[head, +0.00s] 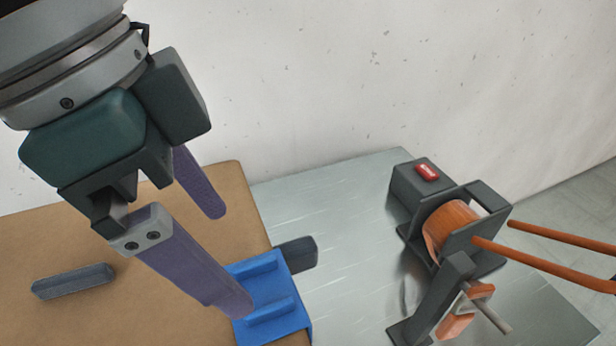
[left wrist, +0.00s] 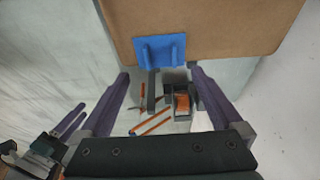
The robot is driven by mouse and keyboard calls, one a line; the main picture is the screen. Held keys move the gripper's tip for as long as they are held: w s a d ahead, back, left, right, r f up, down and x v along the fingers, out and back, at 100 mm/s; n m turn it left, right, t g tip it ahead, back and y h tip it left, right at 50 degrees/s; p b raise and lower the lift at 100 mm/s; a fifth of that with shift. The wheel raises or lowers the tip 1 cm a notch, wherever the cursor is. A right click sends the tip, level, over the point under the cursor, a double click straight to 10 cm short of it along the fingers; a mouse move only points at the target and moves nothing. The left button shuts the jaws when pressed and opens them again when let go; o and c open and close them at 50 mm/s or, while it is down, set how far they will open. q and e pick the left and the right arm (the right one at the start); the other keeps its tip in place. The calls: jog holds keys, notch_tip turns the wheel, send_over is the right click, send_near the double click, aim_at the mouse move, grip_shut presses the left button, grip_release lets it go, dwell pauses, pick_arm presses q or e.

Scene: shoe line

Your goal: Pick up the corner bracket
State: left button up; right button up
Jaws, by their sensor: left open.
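A blue bracket-like piece (head: 262,278) with raised ribs sits at the right edge of the brown board. It also shows in the left wrist view (left wrist: 172,46). It is the thing that best fits the corner bracket, but I cannot tell for certain. My left gripper (head: 228,258) is open and empty, above the board. In the head view its nearer fingertip overlaps the blue piece; I cannot tell the height gap. In the left wrist view the blue piece lies ahead of the open fingers (left wrist: 160,72). My right gripper (left wrist: 72,123) shows small in the left wrist view.
A dark grey bar (head: 74,281) lies on the brown board (head: 140,225). A dark block (head: 297,253) sits behind the blue piece. A machine with an orange roller (head: 450,227) and red button stands on the metal table (head: 335,200). A white wall is behind.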

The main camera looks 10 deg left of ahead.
aim_at(267, 292)
pick_arm(q)
jog(key=x, duration=0.7)
jog(key=shift+w, duration=0.1)
jog(key=shift+r, duration=0.1)
jog(key=c, duration=1.4)
jog(key=shift+r, duration=0.1)
